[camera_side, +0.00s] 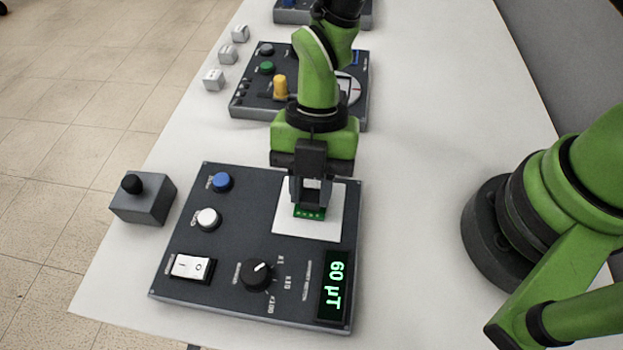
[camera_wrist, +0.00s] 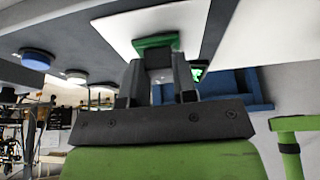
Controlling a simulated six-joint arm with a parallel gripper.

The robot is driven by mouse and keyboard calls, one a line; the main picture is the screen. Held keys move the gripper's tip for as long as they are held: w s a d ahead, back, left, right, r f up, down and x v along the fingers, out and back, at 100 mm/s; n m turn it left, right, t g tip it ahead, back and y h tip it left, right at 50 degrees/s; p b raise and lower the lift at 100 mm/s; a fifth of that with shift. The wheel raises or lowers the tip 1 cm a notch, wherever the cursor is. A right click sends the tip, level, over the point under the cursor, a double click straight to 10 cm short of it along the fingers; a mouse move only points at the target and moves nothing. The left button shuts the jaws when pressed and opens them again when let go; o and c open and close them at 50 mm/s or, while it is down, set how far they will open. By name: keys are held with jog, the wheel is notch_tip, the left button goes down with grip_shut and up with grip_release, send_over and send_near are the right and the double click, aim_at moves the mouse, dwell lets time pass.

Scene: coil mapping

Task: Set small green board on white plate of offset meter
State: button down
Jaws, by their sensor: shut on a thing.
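The small green board (camera_side: 310,213) is between the fingertips of my gripper (camera_side: 311,200), over the middle of the white plate (camera_side: 284,225). In the wrist view the board (camera_wrist: 155,42) shows at the fingertips of my gripper (camera_wrist: 157,60), close against the white plate (camera_wrist: 115,38). My gripper is shut on the board. Whether the board touches the plate I cannot tell. The plate is on the dark offset meter (camera_side: 232,250), whose display (camera_side: 335,285) reads 60 µT.
The meter also has a blue button (camera_side: 222,182), a white button (camera_side: 208,218), a rocker switch (camera_side: 192,267) and a black knob (camera_side: 257,276). A grey box with a black knob (camera_side: 143,198) stands at left. Another dark panel (camera_side: 250,88) and small white blocks (camera_side: 228,54) lie behind.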

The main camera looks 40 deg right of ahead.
dwell(0.3)
jog(key=shift+c, duration=1.7)
grip_release()
jog(key=shift+r, duration=3.5)
